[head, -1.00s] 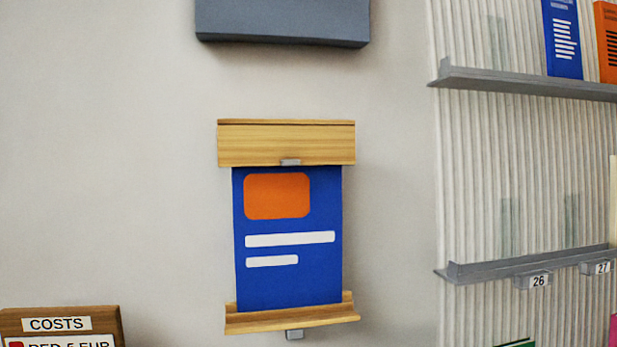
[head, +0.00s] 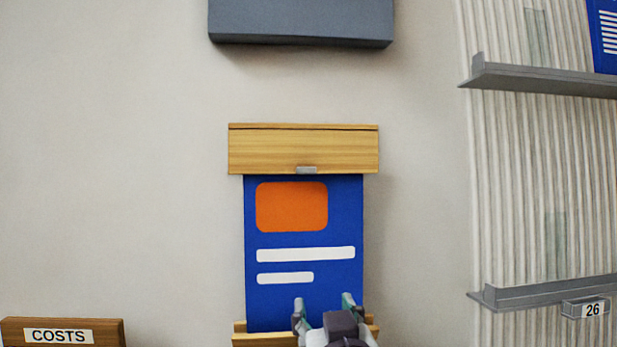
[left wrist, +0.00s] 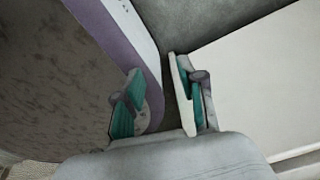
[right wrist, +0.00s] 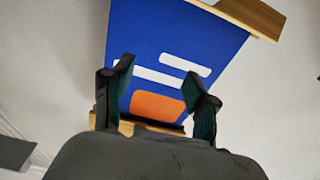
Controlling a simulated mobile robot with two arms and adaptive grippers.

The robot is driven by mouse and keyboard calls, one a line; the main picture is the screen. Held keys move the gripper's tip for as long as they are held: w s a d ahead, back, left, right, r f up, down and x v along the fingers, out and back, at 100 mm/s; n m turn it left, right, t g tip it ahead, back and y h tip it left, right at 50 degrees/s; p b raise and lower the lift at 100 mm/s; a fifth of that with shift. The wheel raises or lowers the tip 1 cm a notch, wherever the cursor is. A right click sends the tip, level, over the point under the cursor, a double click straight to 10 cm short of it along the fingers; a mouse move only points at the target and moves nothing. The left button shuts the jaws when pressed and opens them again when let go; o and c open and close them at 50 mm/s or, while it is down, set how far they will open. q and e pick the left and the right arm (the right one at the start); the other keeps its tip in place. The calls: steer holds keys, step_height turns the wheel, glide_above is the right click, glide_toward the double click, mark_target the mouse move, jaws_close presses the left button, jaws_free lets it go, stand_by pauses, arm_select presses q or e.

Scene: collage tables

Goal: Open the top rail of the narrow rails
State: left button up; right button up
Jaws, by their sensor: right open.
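The top rail (head: 300,150) is a wooden bar on the wall with a small grey tab (head: 306,170) at its lower edge. A blue poster (head: 335,218) with an orange block hangs below it. The wooden bottom rail (head: 240,335) is partly hidden by my right gripper (head: 323,304), which is open and empty in front of the poster's lower end. The right wrist view shows the poster (right wrist: 204,45) beyond the open fingers (right wrist: 160,90), with wooden rails at both its ends. My left gripper (left wrist: 158,95) is open in the left wrist view, away from the rails.
A dark grey box (head: 300,22) is on the wall above the top rail. Grey shelves (head: 540,80) on a ribbed panel stand at the right. A wooden COSTS sign (head: 58,335) is at lower left. The wall beside the poster is bare.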

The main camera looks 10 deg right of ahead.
mark_target(307, 172)
steer(key=s+a+r+t, duration=0.2)
steer(key=s+r+t, duration=0.35)
steer(key=r, duration=0.75)
steer(key=shift+m+g, duration=0.3)
steer(key=shift+g, duration=0.35)
steer(key=p+x, duration=0.1)
steer(key=x, duration=0.3)
steer(key=p+x, duration=0.1)
steer(key=x, duration=0.3)
steer(key=p+x, duration=0.1)
steer(key=x, duration=0.3)
steer(key=shift+w+d+r+p, duration=0.15)
steer(key=shift+w+r+p, duration=0.15)
steer(key=shift+r, duration=0.15)
jaws_close()
